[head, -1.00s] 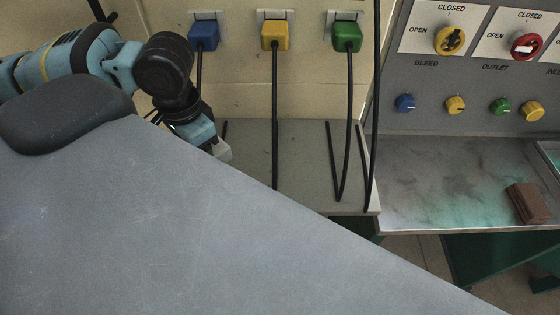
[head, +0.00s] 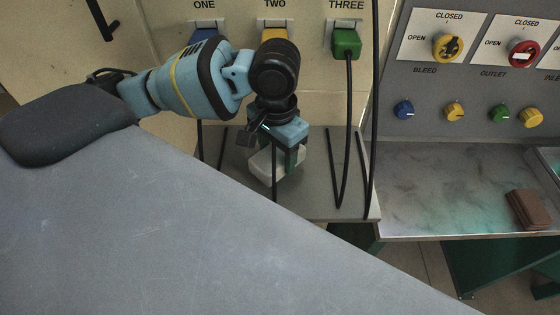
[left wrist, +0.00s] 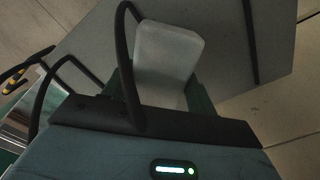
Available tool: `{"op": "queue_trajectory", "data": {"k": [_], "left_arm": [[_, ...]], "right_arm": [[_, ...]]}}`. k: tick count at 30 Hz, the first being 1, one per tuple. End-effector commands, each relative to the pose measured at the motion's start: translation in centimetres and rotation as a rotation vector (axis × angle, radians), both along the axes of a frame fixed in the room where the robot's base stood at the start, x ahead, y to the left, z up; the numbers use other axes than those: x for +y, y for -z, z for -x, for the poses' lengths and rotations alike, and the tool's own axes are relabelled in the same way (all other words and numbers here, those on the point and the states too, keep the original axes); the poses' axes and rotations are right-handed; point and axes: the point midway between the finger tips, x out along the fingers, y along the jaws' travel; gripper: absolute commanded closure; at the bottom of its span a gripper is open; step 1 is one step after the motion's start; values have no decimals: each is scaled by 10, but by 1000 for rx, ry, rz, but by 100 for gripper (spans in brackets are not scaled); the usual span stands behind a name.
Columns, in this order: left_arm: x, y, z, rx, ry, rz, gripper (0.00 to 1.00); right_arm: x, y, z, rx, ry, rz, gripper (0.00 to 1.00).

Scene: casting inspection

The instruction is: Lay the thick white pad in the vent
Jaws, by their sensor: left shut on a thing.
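The thick white pad (head: 262,167) is in the jaws of my left gripper (head: 280,168), over the grey bench by the wall. In the left wrist view the pad (left wrist: 168,52) juts out between the two green fingers, with a pale block shape and rounded corners. My left gripper (left wrist: 160,92) is shut on it. A gap between pad and bench cannot be judged. I cannot make out a vent in either view. My right gripper is not in view.
Black cables hang over the grey bench (head: 318,190), one from the green plug (head: 346,43). A valve panel (head: 460,85) with knobs stands at right, above a metal tray (head: 440,190) with a brown block (head: 528,209). A large grey surface (head: 150,240) fills the foreground.

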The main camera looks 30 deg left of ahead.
Motion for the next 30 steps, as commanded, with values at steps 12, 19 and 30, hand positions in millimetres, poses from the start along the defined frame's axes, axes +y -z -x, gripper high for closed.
{"op": "queue_trajectory", "data": {"k": [12,19,30], "left_arm": [[-5,13,-4,3,-1,-1,64],[-5,36,-4,0,-1,0,64],[-5,39,-5,0,0,0,40]], "right_arm": [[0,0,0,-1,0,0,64],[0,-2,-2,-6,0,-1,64],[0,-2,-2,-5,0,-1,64]]}}
